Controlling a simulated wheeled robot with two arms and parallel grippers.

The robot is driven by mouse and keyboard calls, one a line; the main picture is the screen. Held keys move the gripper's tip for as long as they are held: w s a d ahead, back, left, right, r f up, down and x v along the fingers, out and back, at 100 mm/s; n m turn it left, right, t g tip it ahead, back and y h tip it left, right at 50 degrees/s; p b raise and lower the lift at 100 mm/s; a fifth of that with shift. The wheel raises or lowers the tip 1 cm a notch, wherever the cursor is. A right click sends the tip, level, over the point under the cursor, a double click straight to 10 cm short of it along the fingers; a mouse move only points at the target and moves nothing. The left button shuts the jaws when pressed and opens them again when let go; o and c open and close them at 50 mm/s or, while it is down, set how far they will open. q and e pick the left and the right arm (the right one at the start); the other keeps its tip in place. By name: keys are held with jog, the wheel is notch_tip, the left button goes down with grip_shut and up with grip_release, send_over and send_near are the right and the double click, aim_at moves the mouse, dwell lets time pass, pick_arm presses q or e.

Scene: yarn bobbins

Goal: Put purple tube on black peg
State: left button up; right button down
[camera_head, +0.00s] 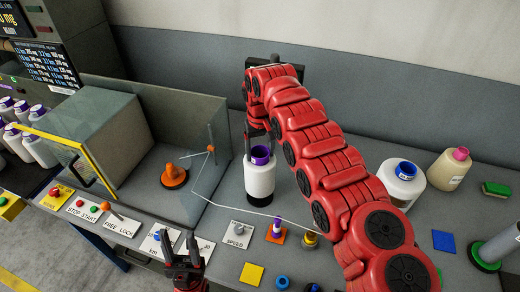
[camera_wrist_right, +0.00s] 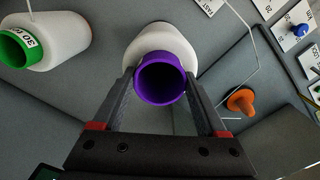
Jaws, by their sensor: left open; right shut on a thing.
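The purple tube (camera_head: 261,154) carries white yarn and stands upright in the head view. Its open end faces the camera in the right wrist view (camera_wrist_right: 162,78). My right gripper (camera_head: 262,148) comes down from above and is shut on the tube's upper end, one finger on each side. A dark round base (camera_head: 262,199) shows at the bottom of the yarn. The black peg itself cannot be made out, and I cannot tell whether the tube sits fully on it. My left gripper (camera_head: 183,250) is open and empty near the front edge, left of the tube.
An orange cone (camera_head: 174,176) stands to the left, by a thin rod and a thread. Bobbins with blue (camera_head: 405,171) and pink (camera_head: 460,154) tubes stand to the right. A green-based peg (camera_head: 485,257) is far right. Buttons and labelled panels (camera_head: 122,227) line the front.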

jog(key=shift+f+b, duration=1.1)
jog(key=shift+f, duration=1.65)
grip_release()
jog(key=shift+r+b, duration=0.45)
notch_tip(320, 180, up, 16)
jog(key=p, duration=0.7)
jog(key=shift+r, duration=0.25)
jog(key=shift+s+f, duration=0.1)
jog(key=shift+s, duration=0.05)
